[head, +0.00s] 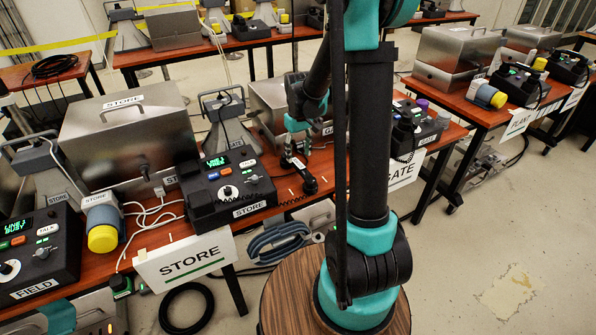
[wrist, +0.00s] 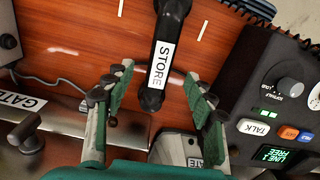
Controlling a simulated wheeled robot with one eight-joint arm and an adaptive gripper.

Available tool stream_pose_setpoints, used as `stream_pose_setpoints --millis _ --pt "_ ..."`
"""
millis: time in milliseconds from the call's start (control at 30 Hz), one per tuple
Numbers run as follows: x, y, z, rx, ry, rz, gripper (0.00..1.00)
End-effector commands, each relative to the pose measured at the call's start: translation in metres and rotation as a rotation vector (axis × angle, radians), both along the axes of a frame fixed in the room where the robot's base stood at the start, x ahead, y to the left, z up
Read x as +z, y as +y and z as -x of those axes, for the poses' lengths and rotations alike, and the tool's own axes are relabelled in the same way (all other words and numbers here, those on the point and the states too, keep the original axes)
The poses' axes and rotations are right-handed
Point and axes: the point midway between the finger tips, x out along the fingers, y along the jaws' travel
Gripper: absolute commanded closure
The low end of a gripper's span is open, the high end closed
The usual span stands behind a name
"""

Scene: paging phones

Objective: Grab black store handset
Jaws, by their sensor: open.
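The black store handset (head: 304,181) lies on the orange-brown table to the right of the STORE console (head: 228,190). In the wrist view the handset (wrist: 172,32) runs down from the top edge, with a white STORE label facing the camera. My gripper (head: 297,147) is just above and behind the handset in the head view. In the wrist view my gripper (wrist: 157,82) is open, with one finger on each side of the handset's lower end. A gap shows on both sides, and I see no contact. The console also shows at the right of the wrist view (wrist: 285,105).
A metal case (wrist: 65,130) labelled GATE is at the lower left of the wrist view. The GATE console (head: 420,125) stands to the right in the head view. A white STORE sign (head: 186,262) hangs at the table's front edge. Bare tabletop surrounds the handset.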

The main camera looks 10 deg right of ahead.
Motion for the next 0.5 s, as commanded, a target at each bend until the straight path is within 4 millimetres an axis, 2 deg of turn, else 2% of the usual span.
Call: stream_pose_setpoints --millis 233,500 --pt "-0.015 0.0 0.0 0.0 0.0 0.0 0.45" --pt "-0.051 0.0 0.001 0.0 0.0 0.0 0.45"
